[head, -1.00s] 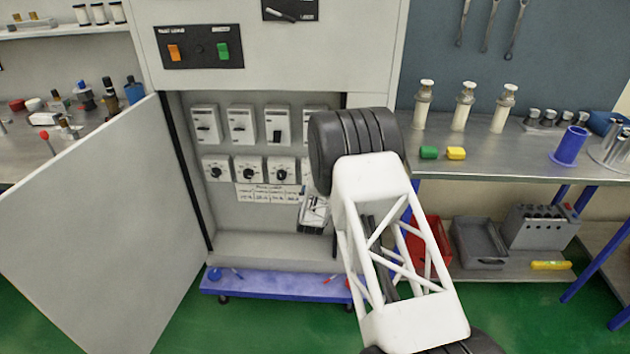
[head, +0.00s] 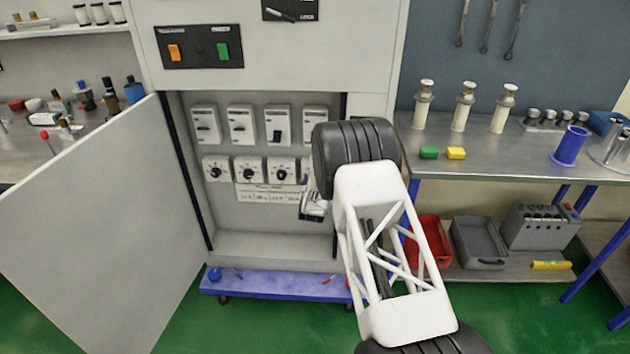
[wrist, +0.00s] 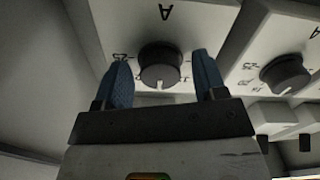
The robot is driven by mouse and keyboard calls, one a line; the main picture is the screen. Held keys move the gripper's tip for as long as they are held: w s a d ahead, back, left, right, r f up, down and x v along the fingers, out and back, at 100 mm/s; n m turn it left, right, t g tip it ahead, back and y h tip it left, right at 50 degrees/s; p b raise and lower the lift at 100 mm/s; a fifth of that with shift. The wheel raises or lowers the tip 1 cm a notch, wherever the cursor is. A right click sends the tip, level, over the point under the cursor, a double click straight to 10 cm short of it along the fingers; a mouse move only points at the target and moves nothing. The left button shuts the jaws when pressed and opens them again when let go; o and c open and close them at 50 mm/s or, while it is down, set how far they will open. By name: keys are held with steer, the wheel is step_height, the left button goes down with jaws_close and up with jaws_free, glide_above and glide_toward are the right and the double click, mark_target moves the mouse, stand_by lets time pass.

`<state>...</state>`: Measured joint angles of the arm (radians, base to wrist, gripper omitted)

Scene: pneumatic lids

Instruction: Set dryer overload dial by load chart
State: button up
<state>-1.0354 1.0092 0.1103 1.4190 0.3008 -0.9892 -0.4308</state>
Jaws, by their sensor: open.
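Several overload dials with black knobs sit in a row in the open cabinet; the left dial (head: 217,169), second dial (head: 249,169) and third dial (head: 281,170) show in the head view. The load chart (head: 258,193) is below them, its text too small to read. My gripper (head: 314,204) is at the right end of the row. In the wrist view, my open fingers stand on either side of a black knob (wrist: 160,68), with visible gaps. Its white mark points down in that picture. A neighbouring knob (wrist: 285,75) shows to the right. My arm hides the rightmost dial in the head view.
Switches (head: 241,124) sit above the dials. The cabinet door (head: 100,225) stands open at left. A blue wheeled platform (head: 275,286) is below the cabinet. A workbench (head: 500,165) with insulator-like posts and small blocks stands at right.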

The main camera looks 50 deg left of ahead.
steer(key=c, duration=0.9)
steer(key=shift+c, duration=0.2)
steer(key=shift+m, duration=0.3)
steer(key=m, duration=0.8)
steer(key=o, duration=0.9)
